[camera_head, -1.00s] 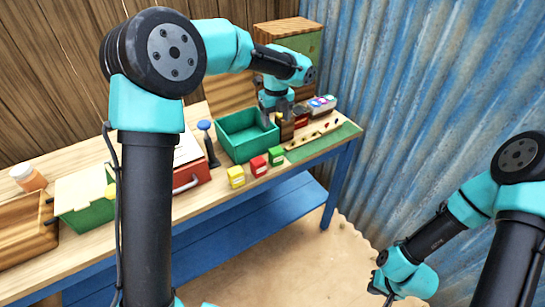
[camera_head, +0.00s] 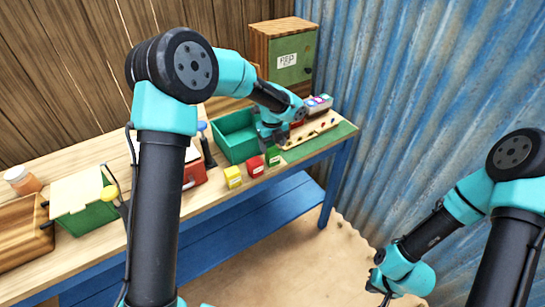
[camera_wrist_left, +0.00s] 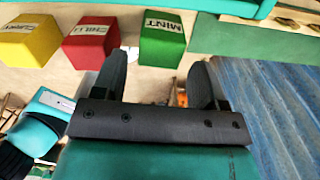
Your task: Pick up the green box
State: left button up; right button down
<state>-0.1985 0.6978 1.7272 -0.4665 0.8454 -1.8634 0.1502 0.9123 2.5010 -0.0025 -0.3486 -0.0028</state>
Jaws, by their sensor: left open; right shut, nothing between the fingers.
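The small green box (camera_head: 273,158), labelled MINT, stands at the front edge of the table, at the right end of a row with a red box (camera_head: 255,167) and a yellow box (camera_head: 232,177). My left gripper (camera_head: 271,141) is open, just above and behind the green box, partly in front of the green bin. In the left wrist view the green box (camera_wrist_left: 162,38) lies beyond the open fingers (camera_wrist_left: 159,72), with nothing between them. My right gripper (camera_head: 382,285) is shut and empty, low at the right, away from the table.
An open green bin (camera_head: 226,141) stands behind the boxes. A board with small items (camera_head: 312,131) lies to the right. A wooden cabinet (camera_head: 272,42) stands behind. A red case (camera_head: 193,172) and a blue-topped dark tool (camera_head: 206,146) are to the left.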

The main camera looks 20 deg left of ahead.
aim_at(273, 156)
pick_arm(q)
jog(key=shift+f, duration=0.6)
jog(key=shift+f, duration=0.1)
jog(key=shift+f, duration=2.5)
jog(key=shift+c, duration=0.5)
jog(key=c, duration=0.6)
